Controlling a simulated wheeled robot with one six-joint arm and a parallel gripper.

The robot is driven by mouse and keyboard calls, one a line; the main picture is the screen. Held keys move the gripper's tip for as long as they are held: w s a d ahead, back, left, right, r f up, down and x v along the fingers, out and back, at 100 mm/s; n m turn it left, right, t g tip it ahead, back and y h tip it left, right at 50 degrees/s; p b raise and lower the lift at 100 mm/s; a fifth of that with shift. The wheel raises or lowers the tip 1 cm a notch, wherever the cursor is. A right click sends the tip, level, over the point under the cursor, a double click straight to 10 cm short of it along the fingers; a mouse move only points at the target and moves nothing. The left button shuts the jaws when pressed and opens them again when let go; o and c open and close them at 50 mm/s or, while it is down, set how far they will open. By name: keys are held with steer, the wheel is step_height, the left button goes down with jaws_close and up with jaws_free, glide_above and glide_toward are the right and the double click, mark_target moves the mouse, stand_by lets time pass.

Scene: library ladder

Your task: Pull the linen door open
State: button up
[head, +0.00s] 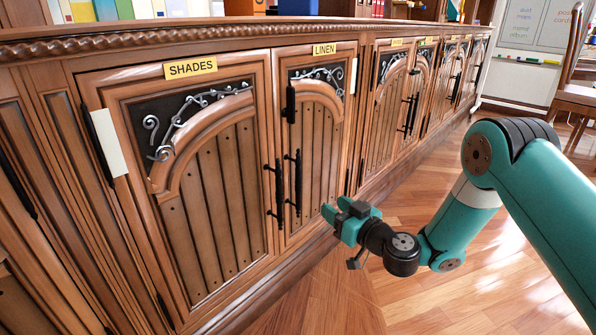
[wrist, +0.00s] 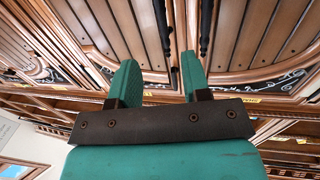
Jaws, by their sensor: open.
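The linen door (head: 322,155) is the brown panelled door under the yellow LINEN label (head: 324,49). It looks closed in its frame. Its black vertical bar handle (head: 298,184) is near its left edge, beside the shades door's handle (head: 279,195). My gripper (head: 338,210) is open and empty, in front of the linen door's lower part and right of its handle in the head view. In the wrist view my gripper's two teal fingers (wrist: 155,75) are apart, pointing toward the cabinet. Two dark bar handles show beyond them; neither is between the fingers' surfaces.
The shades door (head: 215,200), with its SHADES label (head: 190,68), adjoins on the left. More cabinet doors (head: 390,110) continue to the right. A chair (head: 575,80) stands at the far right. The wooden floor (head: 350,300) in front of the cabinets is clear.

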mark_target(300, 184)
steer(key=b+x, duration=0.2)
steer(key=x, duration=1.2)
steer(key=shift+a+f, duration=0.1)
steer(key=shift+f, duration=0.05)
steer(key=shift+w+a, duration=0.25)
steer(key=shift+w, duration=0.1)
steer(key=shift+c, duration=0.2)
jaws_close()
